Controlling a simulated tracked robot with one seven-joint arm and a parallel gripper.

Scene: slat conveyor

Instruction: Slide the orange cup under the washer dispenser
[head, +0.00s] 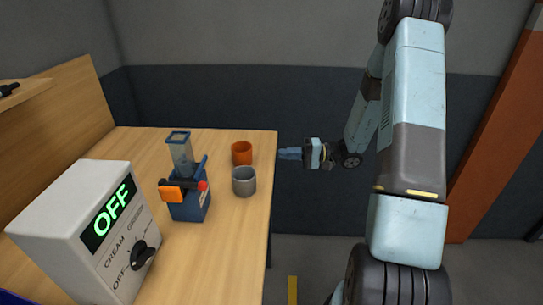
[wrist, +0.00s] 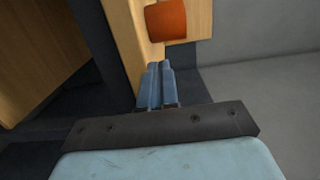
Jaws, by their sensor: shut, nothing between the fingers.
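The orange cup (head: 242,153) stands upright on the wooden table near its right edge, and it also shows at the top of the wrist view (wrist: 166,20). My gripper (head: 290,154) is shut and empty just past the table's right edge, pointing left toward the orange cup with a gap between. In the wrist view the blue fingers (wrist: 160,82) lie side by side, below the cup.
A grey cup (head: 244,181) stands just in front of the orange cup, right of the dispenser. A white box (head: 88,230) with a green "OFF" display and a black dial is at the front left. The table (head: 230,230) is bare at the front right.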

